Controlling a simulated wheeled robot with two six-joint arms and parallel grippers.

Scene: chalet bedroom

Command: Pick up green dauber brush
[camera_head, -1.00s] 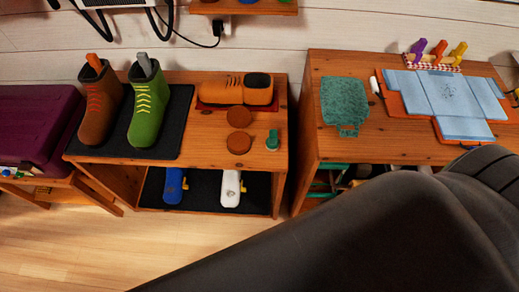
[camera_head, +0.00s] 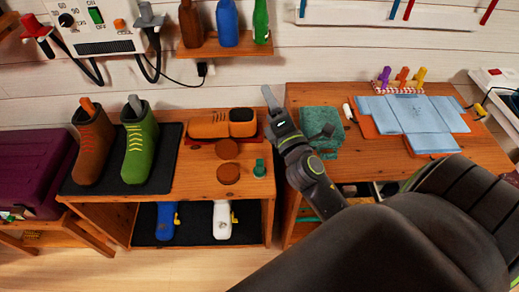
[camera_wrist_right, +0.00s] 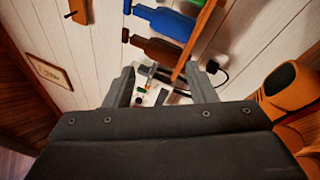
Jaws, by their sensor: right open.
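The small green dauber brush (camera_head: 259,168) stands on the wooden bench top, at its right end, beside two round brown tins (camera_head: 228,173). My right gripper (camera_head: 270,97) is raised above and behind the bench's right end, pointing up and away toward the wall, apart from the brush. In the right wrist view its two fingers (camera_wrist_right: 160,86) are spread with nothing between them, and the brush does not show there. My left gripper is not in view.
A brown boot (camera_head: 92,148) and a green boot (camera_head: 140,150) stand on a black mat. A green cloth (camera_head: 318,120) lies on the right table, partly behind my arm. Bottles (camera_head: 227,24) stand on a wall shelf.

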